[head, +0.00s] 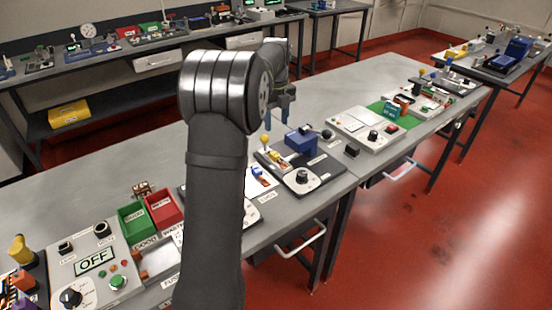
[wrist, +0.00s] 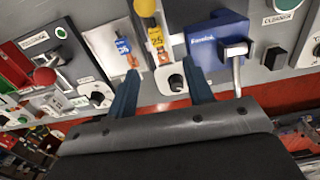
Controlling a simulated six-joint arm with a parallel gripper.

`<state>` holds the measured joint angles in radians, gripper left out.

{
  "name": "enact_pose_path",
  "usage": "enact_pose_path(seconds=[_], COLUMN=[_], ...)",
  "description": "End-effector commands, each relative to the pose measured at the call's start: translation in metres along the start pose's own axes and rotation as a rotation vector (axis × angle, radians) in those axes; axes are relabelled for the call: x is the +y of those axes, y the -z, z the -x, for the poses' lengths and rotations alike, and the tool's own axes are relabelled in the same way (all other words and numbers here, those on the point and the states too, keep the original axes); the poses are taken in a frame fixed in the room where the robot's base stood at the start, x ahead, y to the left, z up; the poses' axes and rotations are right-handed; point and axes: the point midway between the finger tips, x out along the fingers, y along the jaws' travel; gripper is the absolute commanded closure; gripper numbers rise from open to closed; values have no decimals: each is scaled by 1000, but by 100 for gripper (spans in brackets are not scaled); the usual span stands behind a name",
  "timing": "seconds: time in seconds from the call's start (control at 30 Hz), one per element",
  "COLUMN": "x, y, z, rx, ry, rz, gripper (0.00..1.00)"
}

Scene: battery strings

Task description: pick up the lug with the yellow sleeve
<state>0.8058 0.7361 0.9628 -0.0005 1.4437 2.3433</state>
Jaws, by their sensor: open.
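The lug with the yellow sleeve (wrist: 155,37) shows near the top middle of the wrist view, with a copper-coloured end below its sleeve. A lug with a blue sleeve (wrist: 122,46) lies to its left on a white card. My gripper (wrist: 160,66) is open and empty, its two blue-grey fingers spread to either side of the yellow lug's lower end in the picture. I cannot tell the height gap. In the head view my gripper (head: 285,96) is above the table, behind the lug area.
A yellow-knobbed tool (head: 265,139) stands near the lugs. A blue device with a lever (head: 300,140) is close on the right, with a dial panel (head: 303,177) in front. Green and red bins (head: 163,208) stand to the left. Bare tabletop (head: 335,95) lies behind.

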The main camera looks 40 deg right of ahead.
Motion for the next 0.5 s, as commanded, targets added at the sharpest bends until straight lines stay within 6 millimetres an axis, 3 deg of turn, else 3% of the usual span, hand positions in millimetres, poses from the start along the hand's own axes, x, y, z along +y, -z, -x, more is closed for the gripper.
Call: enact_pose_path(seconds=[0.2,0.5], x=[1,1], y=[0,0], z=[-46,-72], rx=[2,0], ry=[-2,-1], rz=[1,1], gripper=[53,53])
